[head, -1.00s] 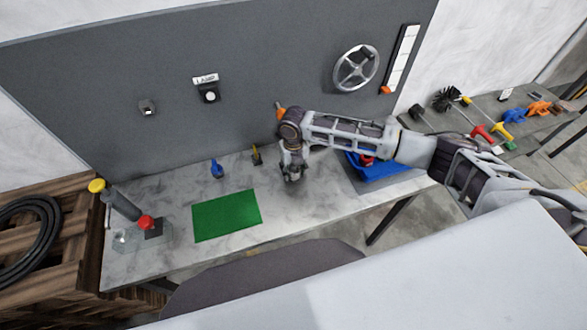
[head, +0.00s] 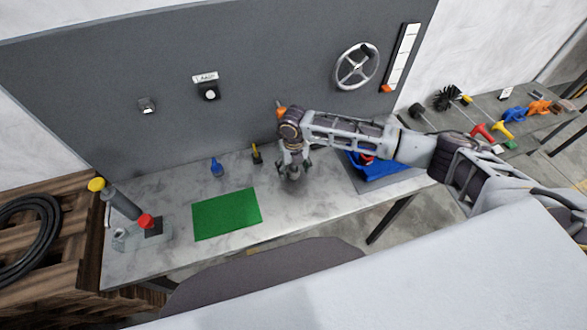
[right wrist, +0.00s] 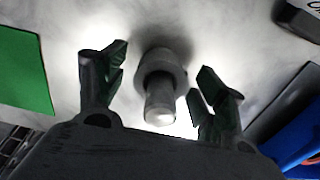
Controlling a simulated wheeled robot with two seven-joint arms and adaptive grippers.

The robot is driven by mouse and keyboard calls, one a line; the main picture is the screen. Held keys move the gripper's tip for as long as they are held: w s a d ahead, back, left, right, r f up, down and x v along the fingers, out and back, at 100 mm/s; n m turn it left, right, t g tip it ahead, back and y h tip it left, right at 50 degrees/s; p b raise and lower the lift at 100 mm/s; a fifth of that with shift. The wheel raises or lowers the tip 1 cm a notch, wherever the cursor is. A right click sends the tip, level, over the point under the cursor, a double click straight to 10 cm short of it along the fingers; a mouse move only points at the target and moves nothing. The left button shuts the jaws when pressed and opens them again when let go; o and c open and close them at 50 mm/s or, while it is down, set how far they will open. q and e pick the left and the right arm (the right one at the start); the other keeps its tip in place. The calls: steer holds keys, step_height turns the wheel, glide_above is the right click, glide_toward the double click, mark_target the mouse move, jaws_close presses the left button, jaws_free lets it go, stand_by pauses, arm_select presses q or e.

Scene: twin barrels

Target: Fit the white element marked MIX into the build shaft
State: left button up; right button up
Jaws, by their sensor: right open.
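In the right wrist view a pale grey-white stepped cylinder (right wrist: 160,90) stands on the marble bench, with a wide collar and a narrower end toward the camera. No MIX marking on it can be read. My right gripper (right wrist: 160,95) is open, with one finger on each side of the cylinder and gaps between. In the head view my right gripper (head: 293,168) points down at the bench, right of the green mat, and mostly hides the cylinder. I cannot tell which part is the build shaft. My left gripper is not in view.
A green mat (head: 228,214) lies left of the gripper. Behind it stand a blue item (head: 217,168) and a dark yellow-topped item (head: 257,154). At left is a grey cylinder (head: 124,205) near a red knob (head: 146,221). A blue bin (head: 378,170) is partly behind my right arm.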

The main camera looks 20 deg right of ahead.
step_height(320, 180, up, 12)
steer(key=shift+f, duration=0.1)
stand_by(0.5)
steer(key=shift+s, duration=0.1)
stand_by(1.0)
